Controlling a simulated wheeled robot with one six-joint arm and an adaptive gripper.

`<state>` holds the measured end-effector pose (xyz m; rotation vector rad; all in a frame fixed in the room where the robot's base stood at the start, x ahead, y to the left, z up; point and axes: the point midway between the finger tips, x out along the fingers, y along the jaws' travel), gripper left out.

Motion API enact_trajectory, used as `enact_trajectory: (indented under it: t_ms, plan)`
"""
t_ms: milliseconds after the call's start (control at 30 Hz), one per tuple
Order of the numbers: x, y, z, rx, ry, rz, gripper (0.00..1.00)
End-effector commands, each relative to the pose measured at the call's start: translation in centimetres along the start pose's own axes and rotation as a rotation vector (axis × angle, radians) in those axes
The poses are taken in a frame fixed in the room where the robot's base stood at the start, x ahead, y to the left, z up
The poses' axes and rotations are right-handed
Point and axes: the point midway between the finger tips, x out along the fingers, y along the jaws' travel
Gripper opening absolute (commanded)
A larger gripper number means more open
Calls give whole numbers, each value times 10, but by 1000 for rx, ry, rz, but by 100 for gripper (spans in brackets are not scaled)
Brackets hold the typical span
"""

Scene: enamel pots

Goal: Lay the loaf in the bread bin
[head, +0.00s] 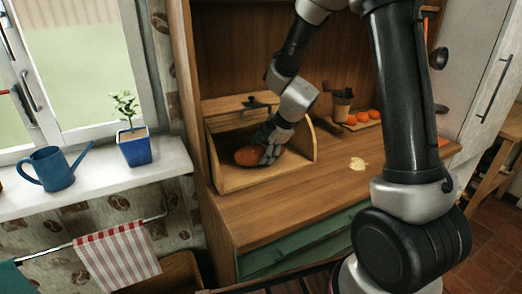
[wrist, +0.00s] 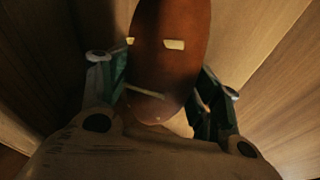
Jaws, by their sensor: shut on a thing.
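The loaf (head: 248,156), brown and oval, is inside the wooden bread bin (head: 233,186) in the head view. The bin is open at the front, with its lid (head: 236,104) up at the back. My gripper (head: 272,150) reaches into the bin and is shut on the right end of the loaf. In the wrist view the loaf (wrist: 172,60) lies between the two fingers of my gripper (wrist: 160,100). The bin's wooden walls show on both sides there. Whether the loaf touches the bin floor is hard to tell.
The bin stands on a wooden counter (head: 300,205). To its right are a dark jar (head: 341,104), several orange fruits (head: 362,116) and a pale patch (head: 358,164). A window sill at left holds a blue watering can (head: 52,168) and a potted plant (head: 136,148). The counter's front right is clear.

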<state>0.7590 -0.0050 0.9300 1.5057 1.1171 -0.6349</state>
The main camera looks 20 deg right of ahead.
Motion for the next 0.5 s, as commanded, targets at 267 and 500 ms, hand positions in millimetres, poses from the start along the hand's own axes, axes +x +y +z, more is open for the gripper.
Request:
enact_trajectory:
  t_ms: [267, 500]
  plan:
    - [11, 6, -3, 0, -1, 2, 16]
    - [12, 5, -3, 2, 0, 1, 68]
